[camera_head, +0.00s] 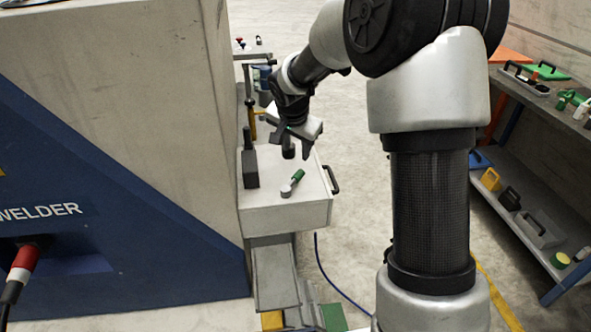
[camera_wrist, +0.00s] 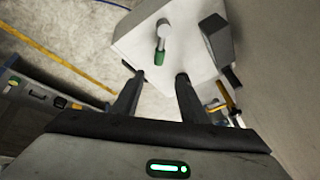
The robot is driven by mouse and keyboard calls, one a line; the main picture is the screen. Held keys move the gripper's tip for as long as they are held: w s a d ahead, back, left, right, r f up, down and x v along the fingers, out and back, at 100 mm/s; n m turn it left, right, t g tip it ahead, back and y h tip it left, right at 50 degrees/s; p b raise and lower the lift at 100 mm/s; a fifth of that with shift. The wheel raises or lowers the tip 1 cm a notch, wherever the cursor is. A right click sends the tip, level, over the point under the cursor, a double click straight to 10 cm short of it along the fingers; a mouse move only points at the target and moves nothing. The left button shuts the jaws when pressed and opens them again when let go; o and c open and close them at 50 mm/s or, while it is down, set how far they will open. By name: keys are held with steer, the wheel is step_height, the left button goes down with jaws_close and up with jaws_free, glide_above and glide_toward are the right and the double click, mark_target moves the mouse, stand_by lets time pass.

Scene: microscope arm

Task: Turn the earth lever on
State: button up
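A small lever (camera_head: 292,184) with a pale round pivot and a green grip is on top of a white box (camera_head: 290,215); I take it for the earth lever. In the head view its green end points up and right, toward my gripper. In the wrist view the lever (camera_wrist: 161,44) is near the top, its green end toward me. My gripper (camera_head: 298,153) is above the far part of the box, pointing down. In the wrist view its fingers (camera_wrist: 159,77) are apart with nothing between them, short of the green grip and not touching it.
A dark grey upright block (camera_head: 250,168) stands on the box's left side, close to the lever; it also shows in the wrist view (camera_wrist: 217,40). A black handle (camera_head: 330,180) is on the box's right side. The large welder cabinet (camera_head: 110,150) walls off the left. Open floor lies right.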

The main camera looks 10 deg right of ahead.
mark_target(298, 174)
steer(key=b+x, duration=0.1)
steer(key=x, duration=1.5)
steer(key=shift+d, duration=0.1)
jaws_close()
